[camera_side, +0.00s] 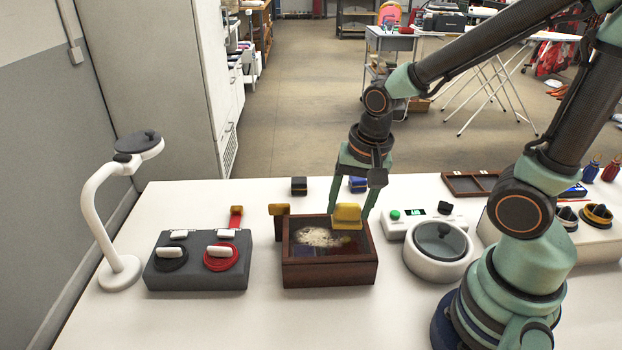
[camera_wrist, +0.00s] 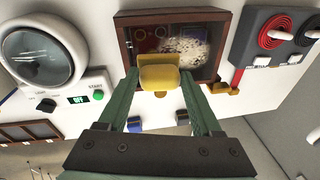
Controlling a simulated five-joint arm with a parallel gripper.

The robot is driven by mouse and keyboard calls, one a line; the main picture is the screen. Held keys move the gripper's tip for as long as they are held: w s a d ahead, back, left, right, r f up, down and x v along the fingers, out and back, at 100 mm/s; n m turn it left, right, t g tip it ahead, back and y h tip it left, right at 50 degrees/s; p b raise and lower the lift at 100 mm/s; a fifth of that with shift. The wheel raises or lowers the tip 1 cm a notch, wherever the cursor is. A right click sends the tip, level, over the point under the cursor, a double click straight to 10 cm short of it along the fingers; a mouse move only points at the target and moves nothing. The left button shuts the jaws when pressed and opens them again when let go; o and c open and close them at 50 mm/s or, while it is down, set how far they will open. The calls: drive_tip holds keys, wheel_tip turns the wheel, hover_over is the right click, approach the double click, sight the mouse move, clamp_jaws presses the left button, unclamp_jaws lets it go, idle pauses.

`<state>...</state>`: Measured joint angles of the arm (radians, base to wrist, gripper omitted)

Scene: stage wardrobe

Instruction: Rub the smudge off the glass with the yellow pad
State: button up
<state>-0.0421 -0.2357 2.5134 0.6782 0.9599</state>
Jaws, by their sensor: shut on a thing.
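The wooden box (camera_side: 330,274) has a dark glass top and stands at the middle of the table. It also shows at the top of the wrist view (camera_wrist: 124,46). A pale, speckled smudge (camera_side: 318,237) lies on the left and middle of the glass, and it shows in the wrist view (camera_wrist: 185,48). My gripper (camera_side: 350,212) is shut on the yellow pad (camera_side: 347,216), one finger on each side. The pad (camera_wrist: 158,76) is over the back right of the glass, to the right of the smudge. I cannot tell whether it touches the glass.
A mustard bracket (camera_side: 279,209) stands at the box's back left. A black block (camera_side: 299,186) and a blue block (camera_side: 358,184) sit behind it.

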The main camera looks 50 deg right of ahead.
sight(349, 221)
drive_tip(key=shift+f, duration=0.85)
wheel_tip(349, 221, down, 2)
drive_tip(key=shift+a+f, duration=0.1)
drive_tip(key=shift+w+a, duration=0.55)
drive_tip(key=shift+w, duration=0.1)
drive_tip(key=shift+c, duration=0.7)
drive_tip(key=shift+w+a+r, duration=0.2)
drive_tip(key=shift+w+a, duration=2.7)
drive_tip(key=shift+a, duration=0.05)
drive_tip(key=shift+s+d, duration=3.5)
drive_tip(key=shift+d, duration=0.05)
drive_tip(key=shift+s+a, duration=0.15)
drive_tip(key=shift+s, duration=0.05)
drive_tip(key=shift+w+a, duration=3.45)
drive_tip(key=shift+s+d+r, duration=0.15)
drive_tip(key=shift+s+d, duration=3.3)
drive_tip(key=shift+d, duration=0.1)
drive_tip(key=shift+a+r, duration=0.1)
drive_tip(key=shift+r, duration=3.8)
drive_tip(key=shift+c, duration=0.2)
